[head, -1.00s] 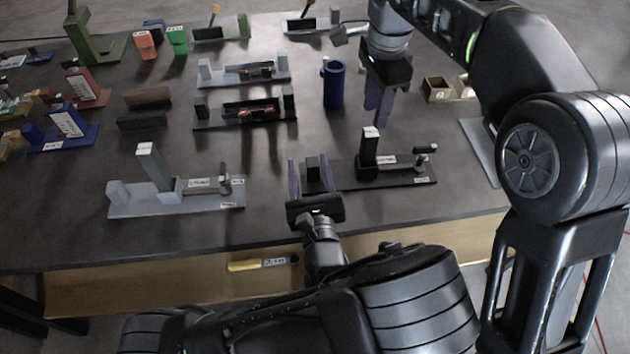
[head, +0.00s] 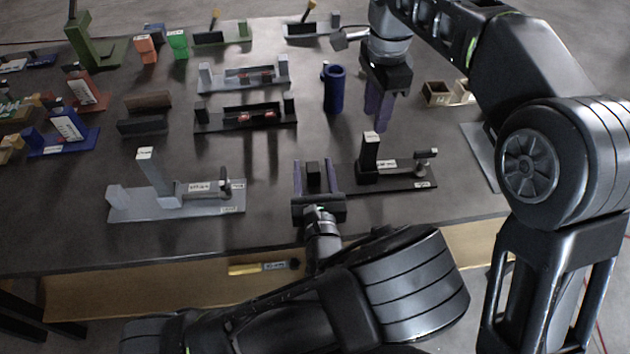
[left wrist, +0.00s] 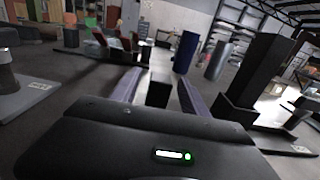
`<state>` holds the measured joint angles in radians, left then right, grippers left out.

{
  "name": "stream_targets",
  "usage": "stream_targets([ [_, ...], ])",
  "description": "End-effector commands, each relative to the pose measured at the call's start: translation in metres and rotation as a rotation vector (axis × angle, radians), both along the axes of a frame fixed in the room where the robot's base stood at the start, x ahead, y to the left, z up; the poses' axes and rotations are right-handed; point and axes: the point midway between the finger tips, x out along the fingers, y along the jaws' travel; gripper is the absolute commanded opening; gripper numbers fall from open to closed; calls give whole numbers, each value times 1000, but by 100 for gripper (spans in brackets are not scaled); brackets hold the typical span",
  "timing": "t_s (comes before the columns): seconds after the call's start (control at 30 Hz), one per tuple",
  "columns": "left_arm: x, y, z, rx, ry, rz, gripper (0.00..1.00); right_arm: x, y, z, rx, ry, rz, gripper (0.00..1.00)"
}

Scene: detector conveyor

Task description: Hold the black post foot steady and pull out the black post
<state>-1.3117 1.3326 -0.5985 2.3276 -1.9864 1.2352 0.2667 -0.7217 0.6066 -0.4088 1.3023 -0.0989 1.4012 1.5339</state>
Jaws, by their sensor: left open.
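The black post (head: 369,157) stands upright on its black foot (head: 400,178), a long flat plate with a small black block (head: 313,173) at its left end. My left gripper (head: 313,165) is open, with its purple fingers on either side of that block; no firm contact is visible. In the left wrist view the block (left wrist: 158,92) lies between the two fingers, and the black post (left wrist: 254,72) stands to the right. My right gripper (head: 379,108) hangs above the table behind the post, fingers down and empty; its finger gap is unclear.
A similar grey post and foot (head: 130,211) stands to the left. A blue cylinder (head: 334,88) stands behind the foot. Grey and black holders with red parts (head: 245,117) lie farther back. The table front between the grey foot and my left gripper is clear.

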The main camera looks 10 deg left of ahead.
Motion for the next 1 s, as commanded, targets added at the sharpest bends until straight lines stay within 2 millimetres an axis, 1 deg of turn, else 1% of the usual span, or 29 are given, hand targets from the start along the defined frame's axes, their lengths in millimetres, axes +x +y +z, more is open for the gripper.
stream_targets([
  [0.1,16,4,0,0,-1,2,53,0,0,0,0,0,0,36],
  [0.23,28,7,0,0,1,1,53,0,0,0,0,0,0,36],
  [0.33,31,8,0,0,0,0,53,0,0,0,0,0,0,36],
  [0.57,32,8,0,0,0,0,53,0,0,0,0,0,0,36],
  [1.0,32,8,0,0,0,0,18,0,0,0,0,0,0,36],
])
